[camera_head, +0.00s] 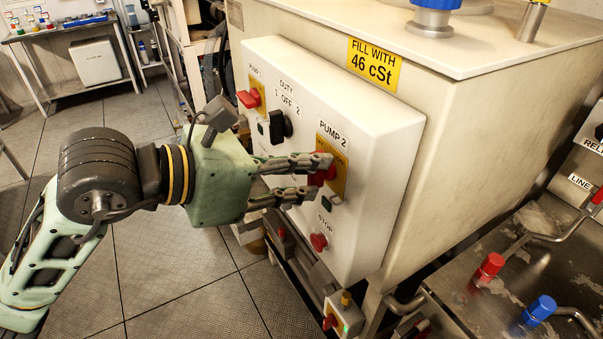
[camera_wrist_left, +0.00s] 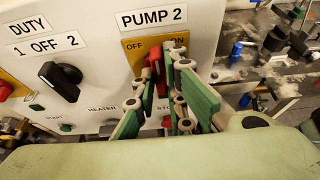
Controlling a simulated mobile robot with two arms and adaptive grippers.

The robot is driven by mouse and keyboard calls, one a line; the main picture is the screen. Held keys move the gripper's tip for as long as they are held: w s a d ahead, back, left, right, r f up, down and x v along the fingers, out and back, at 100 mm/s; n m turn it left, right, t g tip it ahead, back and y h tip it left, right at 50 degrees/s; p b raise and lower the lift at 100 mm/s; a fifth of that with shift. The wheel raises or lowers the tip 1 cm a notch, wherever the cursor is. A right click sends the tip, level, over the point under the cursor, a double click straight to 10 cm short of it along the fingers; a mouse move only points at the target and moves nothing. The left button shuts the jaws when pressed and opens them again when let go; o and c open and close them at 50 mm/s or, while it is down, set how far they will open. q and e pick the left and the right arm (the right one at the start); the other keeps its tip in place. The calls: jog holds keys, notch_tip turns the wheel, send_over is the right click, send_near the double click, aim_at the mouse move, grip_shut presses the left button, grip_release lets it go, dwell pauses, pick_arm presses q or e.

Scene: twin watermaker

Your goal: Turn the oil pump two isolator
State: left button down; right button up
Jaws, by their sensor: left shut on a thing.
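The pump 2 isolator is a red handle (camera_head: 322,175) on a yellow plate (camera_head: 333,150), below the "PUMP 2" label on a white control panel (camera_head: 385,135). My left gripper (camera_head: 322,177) is shut on the red handle, with a finger on either side of it. In the left wrist view the handle (camera_wrist_left: 157,58) shows between the fingers, partly hidden by them. The yellow plate (camera_wrist_left: 135,50) there reads OFF at left and ON at right. The fingers hide part of the handle, so its exact angle is hard to tell. My right gripper is not in view.
A pump 1 red handle (camera_head: 249,98) and a black duty selector (camera_head: 280,127) sit left on the same panel. A red stop button (camera_head: 319,242) is below. Red (camera_head: 490,266) and blue (camera_head: 540,310) valve handles stand at the lower right. Open floor lies left.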

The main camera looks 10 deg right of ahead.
pick_arm(q)
jog(key=shift+f, duration=0.1)
jog(key=c, duration=1.8)
grip_release()
jog(key=shift+a, duration=0.1)
jog(key=v, duration=1.2)
